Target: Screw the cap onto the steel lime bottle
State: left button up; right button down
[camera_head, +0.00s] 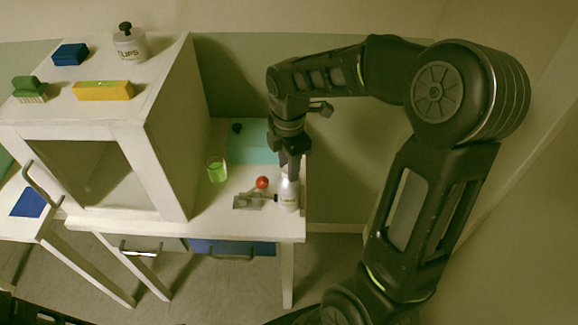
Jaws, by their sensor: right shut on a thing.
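The steel lime bottle (289,194) stands upright near the right end of the white table, pale with a small label too small to read. My right gripper (291,169) points straight down over the bottle's top. It is shut on what seems to be the cap, which the dark fingers hide. Whether the cap touches the bottle's neck cannot be told. A grey clamp-like fixture (247,201) lies just left of the bottle, against or close to its lower side. My left gripper is not in view.
A red ball (262,182), a green glass (216,169) and a teal mat (253,147) with a small dark object (237,128) are left of the bottle.

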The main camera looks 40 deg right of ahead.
jog(key=m, duration=0.3)
jog(key=shift+f+m, duration=0.1)
jog(key=shift+m, duration=0.3)
jog(key=m, duration=0.3)
jog(key=shift+m+b, duration=0.35)
jog(key=shift+m, duration=0.05)
jog(key=c, duration=1.1)
grip_release()
jog(key=shift+c, duration=0.2)
